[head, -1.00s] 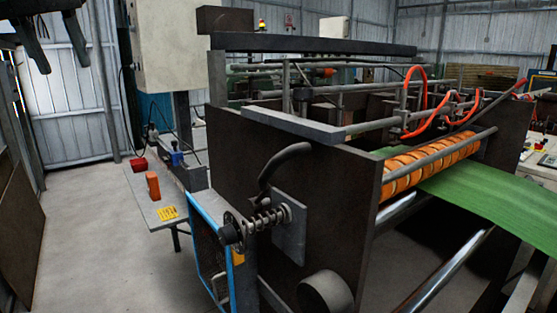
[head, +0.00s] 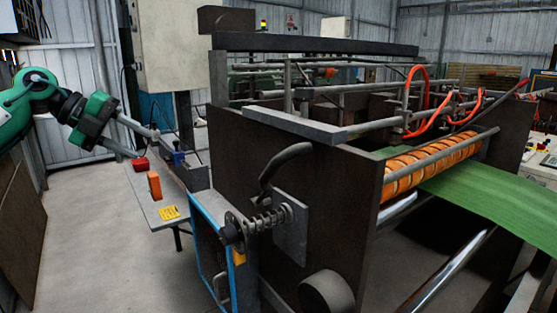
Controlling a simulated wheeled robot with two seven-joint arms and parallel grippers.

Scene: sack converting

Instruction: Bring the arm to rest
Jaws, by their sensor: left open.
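My left arm, green and black, comes in from the left edge of the head view. My left gripper (head: 146,144) is open, its two grey fingers spread apart and pointing right, over the far end of a narrow grey side table (head: 185,205). Nothing shows between the fingers. The lower fingertip appears just above a red block (head: 140,165) on the table; I cannot tell whether they touch. My right gripper is not in view.
An orange block (head: 154,185) and a yellow piece (head: 169,212) lie on the table, with a blue part (head: 178,158) behind. A large dark machine (head: 330,190) with green web (head: 480,190) fills the right. Bare floor (head: 100,250) lies left.

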